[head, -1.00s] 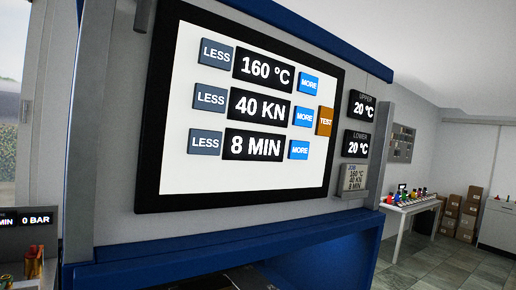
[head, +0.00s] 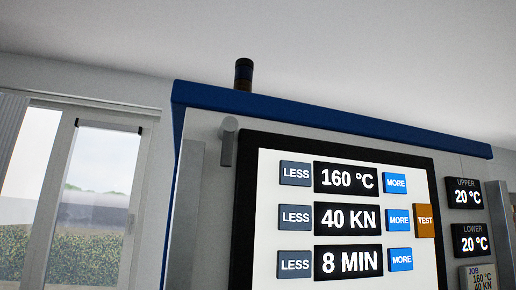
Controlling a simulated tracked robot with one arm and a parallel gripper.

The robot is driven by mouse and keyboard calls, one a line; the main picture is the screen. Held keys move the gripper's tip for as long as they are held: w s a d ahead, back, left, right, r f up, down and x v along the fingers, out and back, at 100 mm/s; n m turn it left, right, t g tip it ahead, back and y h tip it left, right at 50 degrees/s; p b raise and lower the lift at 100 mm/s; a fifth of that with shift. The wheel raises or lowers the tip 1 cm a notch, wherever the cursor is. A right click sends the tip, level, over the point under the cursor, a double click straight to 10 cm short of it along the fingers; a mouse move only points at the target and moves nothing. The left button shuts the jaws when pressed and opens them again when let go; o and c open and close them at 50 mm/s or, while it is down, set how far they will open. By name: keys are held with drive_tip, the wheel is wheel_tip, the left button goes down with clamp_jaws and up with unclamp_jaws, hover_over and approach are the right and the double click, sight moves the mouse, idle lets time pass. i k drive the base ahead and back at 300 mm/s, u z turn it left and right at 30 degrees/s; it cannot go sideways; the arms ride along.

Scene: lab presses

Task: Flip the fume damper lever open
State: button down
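A grey lever-like handle (head: 228,143) sticks out from the upper left of the press front, just left of the screen's top corner. It has a rounded top end and hangs downward. No label shows on it, so I cannot tell for sure that it is the fume damper lever. The press (head: 205,128) has a grey front with a blue top edge. My gripper is not in view.
The black-framed screen (head: 270,210) shows 160 °C, 40 KN and 8 MIN with LESS, MORE and TEST buttons. UPPER and LOWER displays (head: 466,193) read 20 °C. A dark beacon (head: 243,75) stands on top. A glazed door (head: 90,205) is at left.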

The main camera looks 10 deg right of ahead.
sight(230, 125)
drive_tip(key=z, duration=0.75)
drive_tip(key=k, duration=1.25)
drive_tip(key=u, duration=0.45)
drive_tip(key=i, duration=1)
